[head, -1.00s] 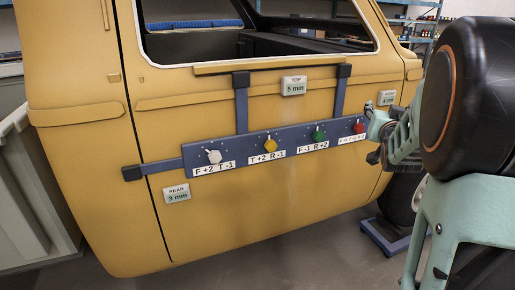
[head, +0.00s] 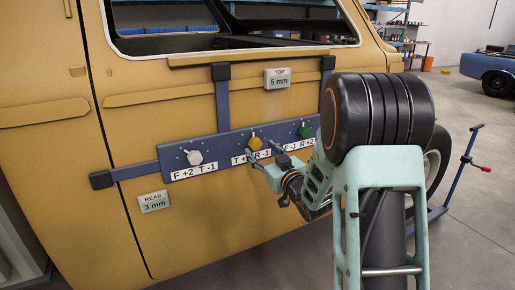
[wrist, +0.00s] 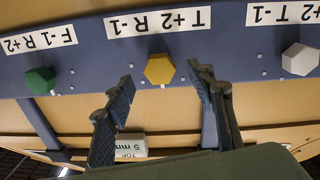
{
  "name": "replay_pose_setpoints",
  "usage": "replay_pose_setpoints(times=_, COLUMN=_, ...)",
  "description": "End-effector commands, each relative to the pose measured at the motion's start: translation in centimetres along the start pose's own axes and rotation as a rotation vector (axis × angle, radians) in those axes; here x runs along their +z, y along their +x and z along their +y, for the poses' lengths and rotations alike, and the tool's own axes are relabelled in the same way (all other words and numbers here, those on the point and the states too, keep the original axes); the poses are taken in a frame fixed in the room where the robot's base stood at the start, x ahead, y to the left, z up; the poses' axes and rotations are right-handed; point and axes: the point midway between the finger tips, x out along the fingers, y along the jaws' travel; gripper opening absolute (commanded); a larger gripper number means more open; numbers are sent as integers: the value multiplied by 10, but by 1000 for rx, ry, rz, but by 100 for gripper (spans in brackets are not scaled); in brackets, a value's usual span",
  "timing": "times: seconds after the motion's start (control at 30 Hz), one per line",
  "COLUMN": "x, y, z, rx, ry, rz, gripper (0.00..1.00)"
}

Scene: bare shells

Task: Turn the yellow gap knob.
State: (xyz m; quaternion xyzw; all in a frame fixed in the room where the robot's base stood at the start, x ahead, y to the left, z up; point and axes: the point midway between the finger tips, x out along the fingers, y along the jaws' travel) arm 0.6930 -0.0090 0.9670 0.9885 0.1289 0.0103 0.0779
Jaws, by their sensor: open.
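The yellow knob (head: 254,143) is on a blue bar (head: 222,147) fixed across the yellow vehicle door, above a label reading T +2 R -1. In the wrist view, which is upside down, the yellow knob (wrist: 159,69) shows as a faceted knob in the gap between my fingertips. My gripper (head: 261,149) is open and empty, its fingers pointing at the bar around the knob's place; it also shows in the wrist view (wrist: 161,76). No finger visibly touches the knob. A plate reads TOP 5 mm (head: 277,78); another reads REAR 3 mm (head: 154,201).
A white knob (head: 195,158) sits left of the yellow one, and a green knob (head: 304,131) sits right, close to my arm. My arm hides the bar's right end. The door (head: 105,140) lies close behind the bar. Open floor (head: 480,215) lies to the right.

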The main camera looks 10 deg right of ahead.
Motion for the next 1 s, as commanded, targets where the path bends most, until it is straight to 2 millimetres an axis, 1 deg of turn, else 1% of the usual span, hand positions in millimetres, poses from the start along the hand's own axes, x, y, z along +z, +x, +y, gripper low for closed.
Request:
replay_pose_setpoints(times=0.03, x=0, y=9, z=-1, rx=-2, ry=0, rz=0, gripper=50)
replay_pose_setpoints(times=0.1, x=0, y=17, z=-1, rx=-2, ry=0, rz=0, gripper=50)
replay_pose_setpoints(times=0.23, x=0, y=28, z=0, rx=-1, ry=0, rz=0, gripper=50)
replay_pose_setpoints(times=0.37, x=0, y=32, z=0, rx=0, ry=0, rz=0, gripper=50)
replay_pose_setpoints(times=0.6, x=0, y=32, z=0, rx=0, ry=0, rz=0, gripper=50)
replay_pose_setpoints(times=0.9, x=0, y=32, z=0, rx=0, ry=0, rz=0, gripper=17)
replay_pose_setpoints(times=1.0, x=0, y=32, z=0, rx=0, ry=0, rz=0, gripper=8)
